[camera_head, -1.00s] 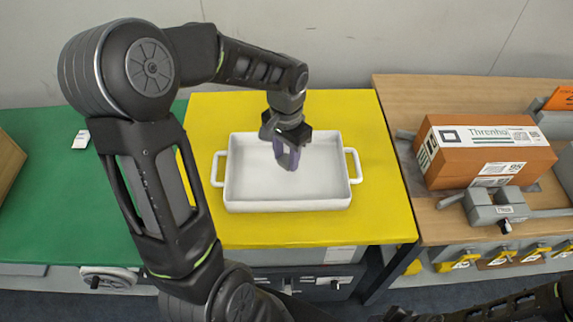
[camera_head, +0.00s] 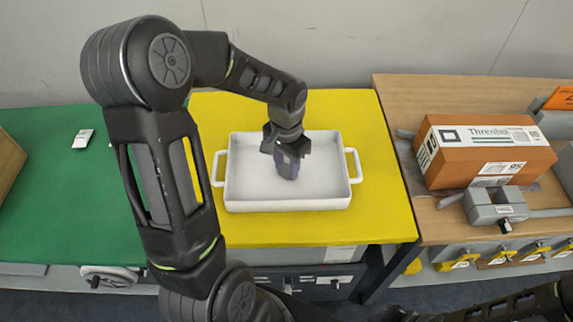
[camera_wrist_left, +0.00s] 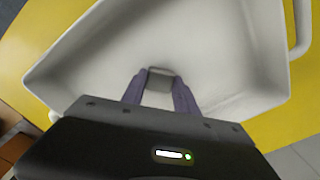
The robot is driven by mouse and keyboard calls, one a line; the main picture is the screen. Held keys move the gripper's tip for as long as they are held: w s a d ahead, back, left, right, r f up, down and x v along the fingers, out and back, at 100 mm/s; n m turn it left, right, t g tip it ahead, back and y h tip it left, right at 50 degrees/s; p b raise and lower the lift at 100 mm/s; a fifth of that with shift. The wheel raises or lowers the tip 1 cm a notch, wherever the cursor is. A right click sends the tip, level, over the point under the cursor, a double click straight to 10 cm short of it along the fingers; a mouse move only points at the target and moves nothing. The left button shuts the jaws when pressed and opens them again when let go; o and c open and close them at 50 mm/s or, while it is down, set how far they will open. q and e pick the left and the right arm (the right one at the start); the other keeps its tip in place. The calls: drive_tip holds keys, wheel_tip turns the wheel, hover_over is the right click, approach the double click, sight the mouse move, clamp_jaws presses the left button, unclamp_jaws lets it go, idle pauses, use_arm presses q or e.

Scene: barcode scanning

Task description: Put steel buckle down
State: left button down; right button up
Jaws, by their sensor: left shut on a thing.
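My left gripper (camera_head: 287,172) points down inside the outline of the white tray (camera_head: 260,205), near its middle. In the left wrist view its two purple fingers (camera_wrist_left: 160,92) are shut on a small grey piece, the steel buckle (camera_wrist_left: 160,74), at their tips. In the head view the fingers hide the buckle. I cannot tell whether the buckle touches the tray floor. The tray is otherwise empty and has a handle at each side. My right gripper is not in view; only dark parts of my right arm show at the bottom right.
The tray stands on a yellow table top (camera_head: 385,220). A green top (camera_head: 60,190) with a small pale packet (camera_head: 82,138) lies to the left. On the wooden bench at right are an orange-brown box (camera_head: 480,160) and a grey clamp-like tool (camera_head: 495,208).

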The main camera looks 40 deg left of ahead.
sight(286, 169)
use_arm(q)
drive_tip(key=c, duration=0.9)
unclamp_jaws()
drive_tip(key=shift+c, duration=0.2)
wheel_tip(286, 169, up, 12)
drive_tip(key=shift+r, duration=0.15)
